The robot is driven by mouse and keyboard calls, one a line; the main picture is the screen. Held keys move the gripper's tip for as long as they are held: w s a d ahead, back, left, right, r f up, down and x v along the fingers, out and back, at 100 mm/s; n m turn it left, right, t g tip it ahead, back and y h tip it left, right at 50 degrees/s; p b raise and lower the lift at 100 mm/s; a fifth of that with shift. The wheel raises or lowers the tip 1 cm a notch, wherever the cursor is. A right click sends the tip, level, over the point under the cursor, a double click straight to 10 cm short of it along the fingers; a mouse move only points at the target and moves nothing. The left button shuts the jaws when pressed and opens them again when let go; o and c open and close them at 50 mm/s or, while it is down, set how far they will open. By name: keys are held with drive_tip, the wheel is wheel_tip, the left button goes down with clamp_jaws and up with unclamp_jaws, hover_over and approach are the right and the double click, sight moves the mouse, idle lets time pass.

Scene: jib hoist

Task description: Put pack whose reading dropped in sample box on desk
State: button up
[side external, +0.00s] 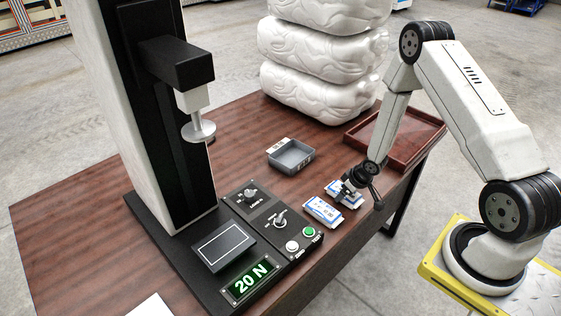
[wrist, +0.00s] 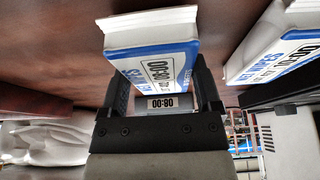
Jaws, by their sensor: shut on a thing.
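Two white and blue packs are at the desk's right side. My gripper (side external: 349,188) is shut on the farther pack (side external: 345,196); whether it still touches the desk I cannot tell. In the wrist view, my gripper (wrist: 160,85) has its fingers on both sides of this pack (wrist: 152,32), and a label reading 08:00 shows between them. The nearer pack (side external: 322,212) lies beside it on the desk and also shows at the right of the wrist view (wrist: 280,52). A small grey open box (side external: 292,157) with a white label, seemingly the sample box, stands behind the packs and looks empty.
A test stand (side external: 172,120) with a raised round plunger stands on the left of the desk (side external: 75,205). Its display (side external: 250,280) reads 20 N, beside a switch panel (side external: 275,222). An empty reddish tray (side external: 425,147) and stacked white containers (side external: 320,60) are at the back.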

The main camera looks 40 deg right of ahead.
wheel_tip(320, 180, up, 18)
idle(1.5)
idle(0.6)
drive_tip(key=shift+r, duration=0.1)
drive_tip(key=w+a+r, duration=0.1)
drive_tip(key=a+r, duration=0.3)
drive_tip(key=a, duration=0.6)
drive_tip(key=shift+w, duration=0.25)
drive_tip(key=shift+w+a, duration=0.1)
drive_tip(key=shift+a, duration=0.1)
drive_tip(key=w+a+r+n+y, duration=0.2)
drive_tip(key=w+a+r+n, duration=0.15)
drive_tip(key=a+n, duration=0.3)
drive_tip(key=s+d+f+m+h, duration=0.2)
drive_tip(key=s+d+f+m, duration=0.15)
drive_tip(key=d+m, duration=0.35)
drive_tip(key=w+a+f+n+y, duration=0.1)
drive_tip(key=w+f+n, duration=0.1)
drive_tip(key=w+f, duration=0.2)
drive_tip(key=w+a+f+n, duration=0.2)
drive_tip(key=w+f+n, duration=0.1)
drive_tip(key=w+f, duration=0.2)
drive_tip(key=shift+w+a+f+y, duration=0.15)
drive_tip(key=shift+w+a+y, duration=0.2)
drive_tip(key=shift+w, duration=0.8)
